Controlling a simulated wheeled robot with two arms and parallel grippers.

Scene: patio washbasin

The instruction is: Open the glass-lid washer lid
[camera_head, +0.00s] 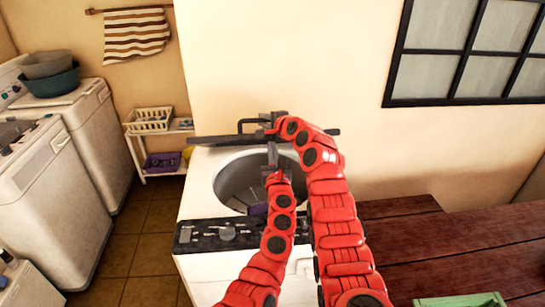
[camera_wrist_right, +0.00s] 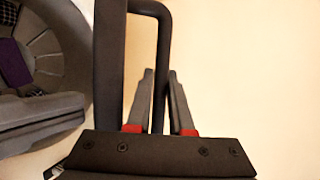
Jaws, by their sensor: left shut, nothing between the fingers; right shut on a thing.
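The glass-lid washer (camera_head: 198,200) stands in the middle of the head view. Its lid (camera_head: 210,140) is raised and seen nearly edge-on as a dark bar above the open drum (camera_head: 232,180). My right gripper (camera_head: 277,122) is shut on the lid's dark handle (camera_head: 243,124). In the right wrist view the handle (camera_wrist_right: 160,35) runs between the fingers of the right gripper (camera_wrist_right: 160,95), beside the lid edge (camera_wrist_right: 108,65). My left gripper (camera_head: 272,155) is shut and empty, over the drum opening below the lid. My arms hide part of the washer's right side.
A dark wooden table (camera_head: 440,240) with a green tray (camera_head: 460,301) is at the right. White washers (camera_head: 50,190) and a small shelf (camera_head: 145,157) stand at the left. The wall is close behind the lid.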

